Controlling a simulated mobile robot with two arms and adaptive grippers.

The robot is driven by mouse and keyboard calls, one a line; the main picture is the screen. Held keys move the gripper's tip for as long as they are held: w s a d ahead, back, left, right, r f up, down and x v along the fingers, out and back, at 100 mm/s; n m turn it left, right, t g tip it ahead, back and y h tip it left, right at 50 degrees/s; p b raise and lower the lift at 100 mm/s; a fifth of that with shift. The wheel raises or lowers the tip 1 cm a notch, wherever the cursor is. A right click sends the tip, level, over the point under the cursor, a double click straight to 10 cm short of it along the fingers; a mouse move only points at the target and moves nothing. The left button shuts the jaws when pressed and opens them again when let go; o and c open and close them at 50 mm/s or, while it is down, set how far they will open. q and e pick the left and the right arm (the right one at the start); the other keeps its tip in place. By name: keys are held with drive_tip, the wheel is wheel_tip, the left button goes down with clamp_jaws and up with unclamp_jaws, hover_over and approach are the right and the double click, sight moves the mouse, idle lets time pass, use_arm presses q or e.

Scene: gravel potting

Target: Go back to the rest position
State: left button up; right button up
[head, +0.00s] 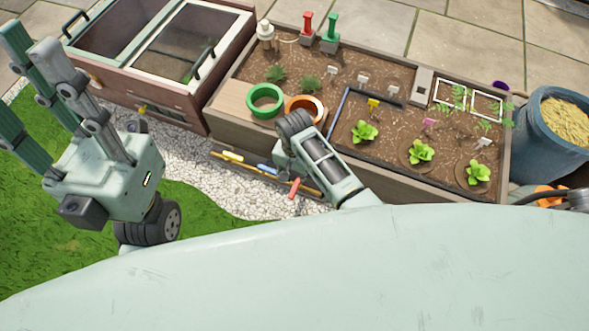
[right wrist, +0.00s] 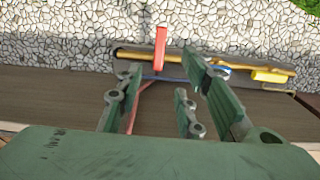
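My right arm reaches over the near edge of the planter (head: 424,185) in the head view. Its gripper (head: 284,158) points down there, with its fingers mostly hidden by the wrist. In the right wrist view, my right gripper (right wrist: 163,68) is open, with nothing held between its fingers. Below it is the tool rail (right wrist: 128,54) with a red handle (right wrist: 160,50) and a yellow handle (right wrist: 272,76). My left gripper (head: 30,72) is raised over the grass at the far left, its fingers spread and empty; one is cut off by the frame edge.
A green pot ring (head: 265,113) and an orange pot (head: 320,104) stand on the planter beside my right wrist. Several seedlings grow in the soil at right. A cold frame (head: 180,103) stands at back left, a blue bin (head: 535,145) at right. The grass (head: 60,255) is clear.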

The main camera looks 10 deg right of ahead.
drive_tip(key=shift+r, duration=0.25)
idle(0.4)
